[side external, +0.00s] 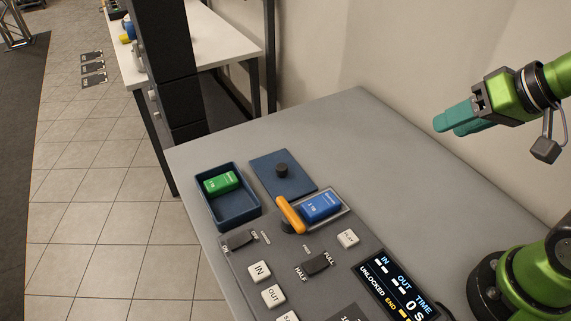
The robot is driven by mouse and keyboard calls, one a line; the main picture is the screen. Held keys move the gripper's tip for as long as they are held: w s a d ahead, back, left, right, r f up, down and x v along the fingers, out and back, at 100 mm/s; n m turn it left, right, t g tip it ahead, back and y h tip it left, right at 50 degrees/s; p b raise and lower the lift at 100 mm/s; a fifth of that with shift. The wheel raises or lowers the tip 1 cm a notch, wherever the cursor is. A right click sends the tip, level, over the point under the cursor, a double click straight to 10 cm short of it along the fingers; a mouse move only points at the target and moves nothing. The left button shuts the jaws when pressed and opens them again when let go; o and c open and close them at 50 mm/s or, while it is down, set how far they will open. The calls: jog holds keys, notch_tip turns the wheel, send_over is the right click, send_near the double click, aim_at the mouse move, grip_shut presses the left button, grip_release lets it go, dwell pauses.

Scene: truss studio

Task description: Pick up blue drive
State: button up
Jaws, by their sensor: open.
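The blue drive (321,206) lies in a shallow grey-rimmed slot on the console at the middle of the side external view. An orange lever (290,214) lies close along its left side; I cannot tell if they touch. My gripper (440,124) is at the upper right, raised well above the table and away from the drive, with teal fingers pointing left. It is open, and I see nothing held between the fingers.
A green drive (221,182) lies in a dark blue tray (234,217) on the left. A blue plate (269,176) with a black knob (281,169) sits behind the lever. Buttons and a display (396,288) fill the front. The grey table (365,125) is clear at the back and right.

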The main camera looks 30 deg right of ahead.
jog(key=o, duration=0.8)
jog(key=shift+o, duration=0.2)
jog(key=n+g+h, duration=0.2)
jog(key=n+g, duration=0.2)
jog(key=g, duration=0.3)
send_over(325, 208)
jog(key=f, duration=0.9)
jog(key=w+f, duration=0.1)
jog(key=f, duration=0.3)
jog(key=shift+d+f, duration=0.15)
jog(key=shift+s+f, duration=0.15)
jog(key=shift+f, duration=0.9)
jog(key=shift+s+f, duration=0.2)
jog(key=shift+f, duration=0.85)
jog(key=shift+s+f, duration=0.15)
jog(key=shift+f, duration=0.9)
